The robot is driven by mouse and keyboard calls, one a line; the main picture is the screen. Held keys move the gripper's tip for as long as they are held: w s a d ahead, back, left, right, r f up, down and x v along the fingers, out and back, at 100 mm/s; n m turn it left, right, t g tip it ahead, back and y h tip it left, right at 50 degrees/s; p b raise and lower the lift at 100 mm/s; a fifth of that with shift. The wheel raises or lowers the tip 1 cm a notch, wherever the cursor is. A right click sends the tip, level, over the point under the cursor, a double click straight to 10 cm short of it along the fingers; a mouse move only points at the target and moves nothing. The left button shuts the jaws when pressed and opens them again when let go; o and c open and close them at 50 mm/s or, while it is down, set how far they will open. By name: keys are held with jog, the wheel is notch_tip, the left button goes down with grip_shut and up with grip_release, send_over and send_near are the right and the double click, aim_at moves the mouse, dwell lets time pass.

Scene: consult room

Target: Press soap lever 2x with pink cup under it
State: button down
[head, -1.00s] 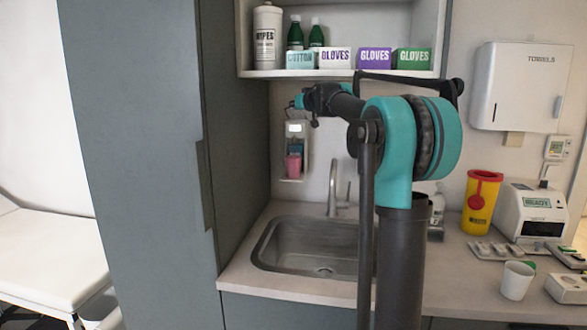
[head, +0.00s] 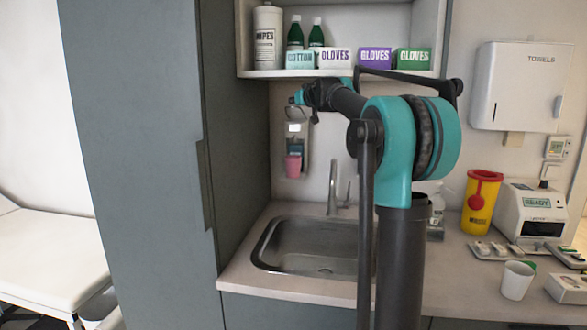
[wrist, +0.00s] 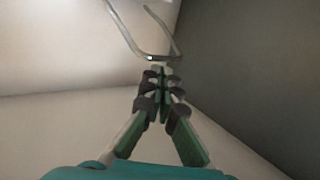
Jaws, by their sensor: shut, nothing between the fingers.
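The soap dispenser (head: 305,142) is a narrow wall unit to the left of the tap, with a small pale label. The pink cup (head: 293,166) stands upright at its lower end, below the dispenser body. My gripper (head: 294,101) is at the top of the dispenser, small and partly lost against it in the head view. In the wrist view my gripper (wrist: 160,70) is shut and empty, its green-backed fingers together. A bent metal loop, the soap lever (wrist: 141,48), lies just beyond the fingertips; I cannot tell whether they touch.
A tall grey cabinet (head: 150,150) stands close on the left. The shelf (head: 330,73) with boxes and bottles hangs above. The sink (head: 285,250) and tap (head: 333,190) are below. A yellow bin (head: 481,205) and white cup (head: 516,281) stand on the right counter.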

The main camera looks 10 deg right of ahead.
notch_tip(320, 180, down, 5)
jog(key=shift+r, duration=0.1)
dwell(1.1)
jog(key=shift+r, duration=2.45)
jog(key=s+a, duration=0.3)
jog(key=s, duration=0.6)
jog(key=shift+s, duration=0.25)
